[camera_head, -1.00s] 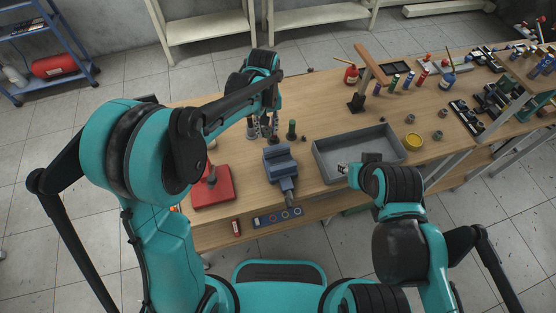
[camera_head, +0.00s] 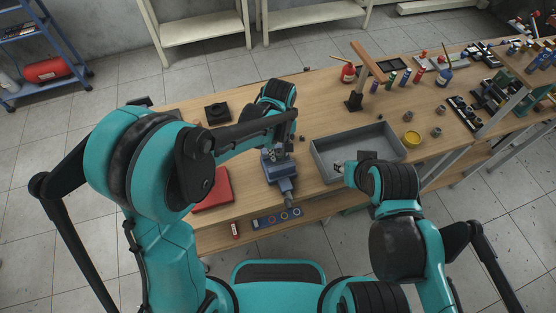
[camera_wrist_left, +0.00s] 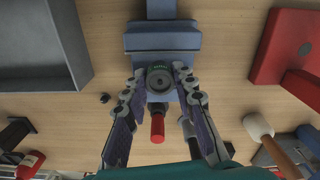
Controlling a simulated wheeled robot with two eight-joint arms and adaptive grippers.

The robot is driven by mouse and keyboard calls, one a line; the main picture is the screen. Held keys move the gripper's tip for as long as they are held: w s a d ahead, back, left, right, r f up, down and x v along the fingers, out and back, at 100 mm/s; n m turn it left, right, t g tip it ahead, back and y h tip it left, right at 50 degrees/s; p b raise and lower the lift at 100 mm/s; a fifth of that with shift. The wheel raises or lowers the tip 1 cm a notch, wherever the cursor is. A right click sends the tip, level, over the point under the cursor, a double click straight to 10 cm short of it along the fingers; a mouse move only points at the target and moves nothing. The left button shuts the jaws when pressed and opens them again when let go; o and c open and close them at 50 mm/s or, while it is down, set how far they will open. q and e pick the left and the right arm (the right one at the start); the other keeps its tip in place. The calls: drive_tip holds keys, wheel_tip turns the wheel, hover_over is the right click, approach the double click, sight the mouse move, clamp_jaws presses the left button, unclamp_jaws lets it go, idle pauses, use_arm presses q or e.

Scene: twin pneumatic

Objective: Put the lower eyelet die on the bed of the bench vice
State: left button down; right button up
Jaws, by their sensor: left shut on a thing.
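The bench vice (camera_head: 284,183) is blue and stands near the front edge of the bench; its blue body also shows in the left wrist view (camera_wrist_left: 163,40). My left gripper (camera_head: 277,146) is over the vice. In the left wrist view its fingertips (camera_wrist_left: 161,78) are shut on a small round dark grey part with green lettering, which looks like the lower eyelet die (camera_wrist_left: 159,79). The die overlaps the vice in that view; whether it touches the bed I cannot tell. My right gripper (camera_head: 342,167) is at the grey tray's near side, its fingers too small to read.
The grey tray (camera_head: 319,160) stands right of the vice, the red base (camera_head: 214,192) to its left. A black square block (camera_head: 217,112) lies farther back. A red-ended tool (camera_wrist_left: 157,126) and a pale-headed mallet (camera_wrist_left: 257,127) show beyond the vice in the wrist view.

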sight(278, 159)
use_arm(q)
drive_tip(key=shift+s+a+f, duration=0.15)
drive_tip(key=shift+a+f, duration=0.05)
drive_tip(key=shift+f, duration=0.35)
wheel_tip(278, 159, down, 3)
drive_tip(key=shift+f+b, duration=0.1)
drive_tip(key=shift+b, duration=0.7)
drive_tip(key=shift+f, duration=0.15)
drive_tip(key=c, duration=1.2)
unclamp_jaws()
